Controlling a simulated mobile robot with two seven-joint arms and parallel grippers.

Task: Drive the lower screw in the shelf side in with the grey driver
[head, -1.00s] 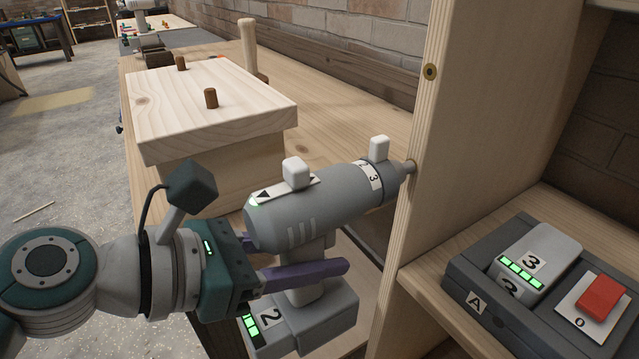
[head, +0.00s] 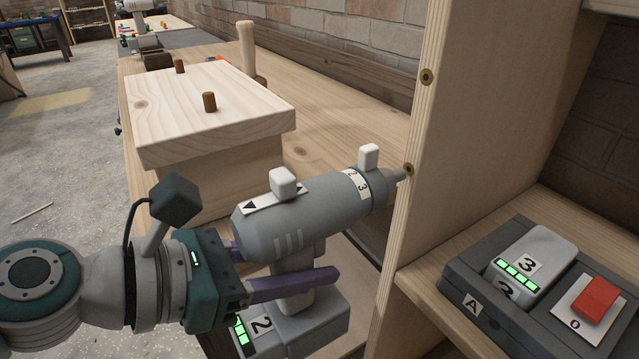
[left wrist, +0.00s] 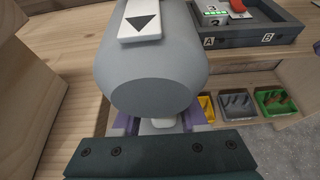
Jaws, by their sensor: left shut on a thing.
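The grey driver (head: 300,220) is in my left gripper (head: 292,276), whose purple fingers are shut around its handle; its battery base bears a 2. The driver points right toward the edge of the wooden shelf side (head: 455,130). In the left wrist view the driver's rear (left wrist: 150,70) fills the middle. My right gripper is not in view.
A wooden box (head: 210,110) with two brown pegs stands on the bench behind the driver. A dark charger tray (head: 455,320) with a battery marked 3 (head: 535,262) and a red button (head: 596,297) sits on the shelf at right. Coloured bins (left wrist: 275,103) show below.

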